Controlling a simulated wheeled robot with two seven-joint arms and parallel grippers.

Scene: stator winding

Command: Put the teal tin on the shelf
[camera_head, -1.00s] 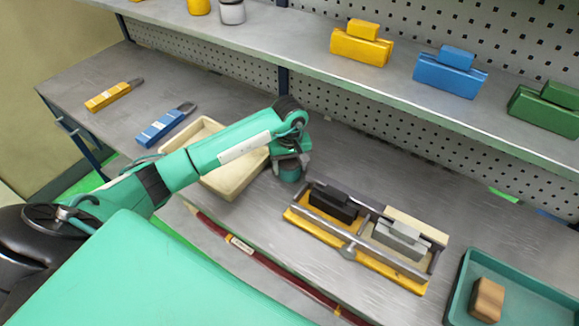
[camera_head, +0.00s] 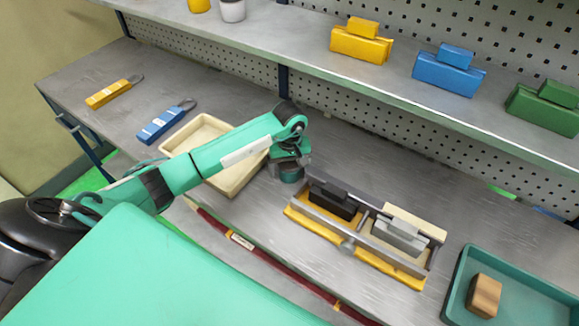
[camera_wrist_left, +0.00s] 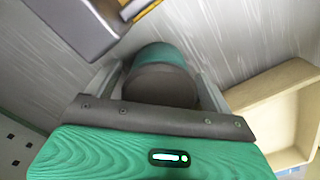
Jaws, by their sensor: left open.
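The teal tin (camera_wrist_left: 160,72) stands between the two fingers of my left gripper (camera_wrist_left: 162,82) in the wrist view, with a dark round end facing the camera and a teal side. The fingers are open, one on each side of it; I cannot tell whether either touches it. In the head view the left gripper (camera_head: 288,168) points down at the bench, and the tin (camera_head: 291,176) shows only partly below it. The grey shelf (camera_head: 300,49) runs along the back above the bench. My right gripper is not in view.
A cream tray (camera_head: 236,183) lies left of the gripper, and a yellow-based fixture with dark and grey blocks (camera_head: 358,263) close to its right. The shelf holds yellow (camera_head: 360,44), blue (camera_head: 449,74) and green blocks (camera_head: 543,107). A teal tray (camera_head: 530,300) with a wooden block is at right.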

